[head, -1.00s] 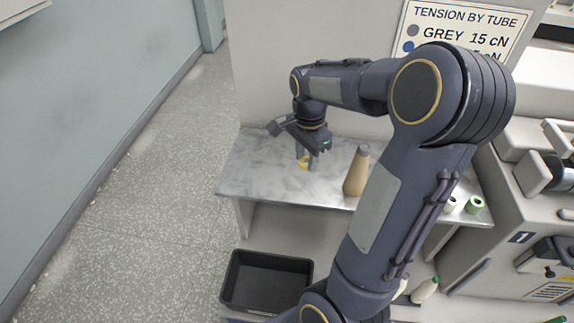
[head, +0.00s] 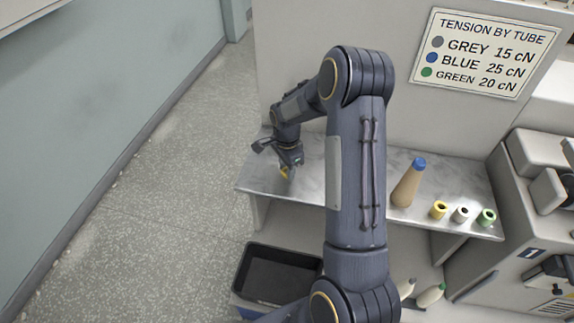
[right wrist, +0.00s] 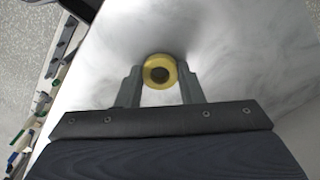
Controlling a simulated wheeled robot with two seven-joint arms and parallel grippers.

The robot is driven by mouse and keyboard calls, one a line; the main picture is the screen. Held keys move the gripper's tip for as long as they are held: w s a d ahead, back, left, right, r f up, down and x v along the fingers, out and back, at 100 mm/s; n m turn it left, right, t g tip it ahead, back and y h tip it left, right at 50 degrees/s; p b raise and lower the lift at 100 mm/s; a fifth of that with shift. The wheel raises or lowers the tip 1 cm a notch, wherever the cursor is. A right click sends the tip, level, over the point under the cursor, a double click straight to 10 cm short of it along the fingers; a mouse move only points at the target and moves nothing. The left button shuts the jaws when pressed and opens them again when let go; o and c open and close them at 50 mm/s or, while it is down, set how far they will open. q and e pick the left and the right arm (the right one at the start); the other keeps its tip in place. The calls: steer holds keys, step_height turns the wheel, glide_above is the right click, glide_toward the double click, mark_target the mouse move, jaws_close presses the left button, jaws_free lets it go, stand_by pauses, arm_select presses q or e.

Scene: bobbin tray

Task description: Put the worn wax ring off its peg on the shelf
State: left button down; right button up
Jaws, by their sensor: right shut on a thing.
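A yellow ring (right wrist: 160,72) with a dark hole sits between the two fingers of my right gripper (right wrist: 160,84) in the right wrist view; the fingers are shut on it. In the head view my right gripper (head: 287,172) is low over the left part of the marble-topped shelf (head: 330,190), with a bit of yellow at its tips. I cannot tell whether the ring touches the shelf top. My left gripper is not in view. No peg is clear in the head view.
A tan cone with a blue tip (head: 408,184) stands on the shelf's right part. Yellow (head: 438,210), white (head: 461,214) and green (head: 487,217) rings line its front right. A black bin (head: 275,275) is below. The shelf's left end is clear.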

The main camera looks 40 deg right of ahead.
steer(key=shift+f, duration=0.1)
steer(key=shift+f, duration=0.15)
steer(key=o, duration=1)
steer(key=shift+c, duration=0.2)
